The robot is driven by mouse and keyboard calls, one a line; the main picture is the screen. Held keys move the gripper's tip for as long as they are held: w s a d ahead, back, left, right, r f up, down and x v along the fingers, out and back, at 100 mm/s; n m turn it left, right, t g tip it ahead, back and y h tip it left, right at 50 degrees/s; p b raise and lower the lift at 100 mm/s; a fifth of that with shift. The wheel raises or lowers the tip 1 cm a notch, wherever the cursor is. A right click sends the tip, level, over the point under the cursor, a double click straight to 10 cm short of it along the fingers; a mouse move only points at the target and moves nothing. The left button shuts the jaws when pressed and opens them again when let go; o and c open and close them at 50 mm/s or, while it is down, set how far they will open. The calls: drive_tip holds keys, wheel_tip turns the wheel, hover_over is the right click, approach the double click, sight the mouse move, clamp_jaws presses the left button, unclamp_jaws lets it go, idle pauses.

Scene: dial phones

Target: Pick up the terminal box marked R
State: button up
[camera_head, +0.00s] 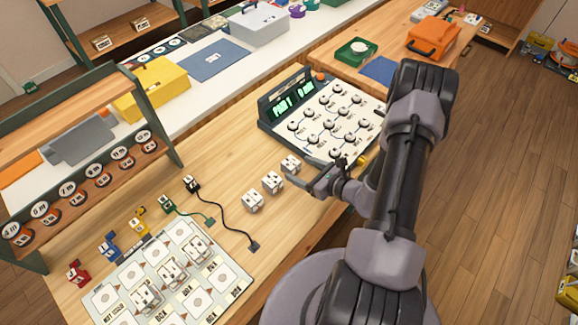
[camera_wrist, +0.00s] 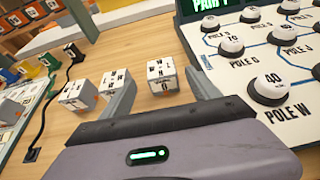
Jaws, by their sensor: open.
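Three white terminal boxes stand in a row on the wooden bench: a near-left one (camera_head: 252,201), a middle one (camera_head: 272,182) and a far-right one (camera_head: 291,163). They also show in the wrist view as left (camera_wrist: 74,91), middle (camera_wrist: 113,84) and right (camera_wrist: 161,76) boxes. Their letters are too small or blurred for me to tell which is R. Several similar boxes, one of them here (camera_head: 147,297), sit on the marked board. My gripper (camera_head: 305,172) is open and empty, close to the far-right box. In the wrist view that box appears ahead, between the two fingers (camera_wrist: 162,93).
The dial panel (camera_head: 320,115) with a green display stands just beyond my gripper. The marked board (camera_head: 235,272) lies at the front left. Coloured plugs, including a red one (camera_head: 77,271), and a black cable (camera_head: 225,214) lie left of the boxes.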

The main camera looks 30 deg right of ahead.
sight(285, 161)
drive_tip(key=b+x, duration=0.2)
drive_tip(key=x, duration=0.6)
drive_tip(key=shift+w+r, duration=0.15)
drive_tip(key=shift+w, duration=0.15)
drive_tip(key=shift+r, duration=0.1)
drive_tip(key=c, duration=1.5)
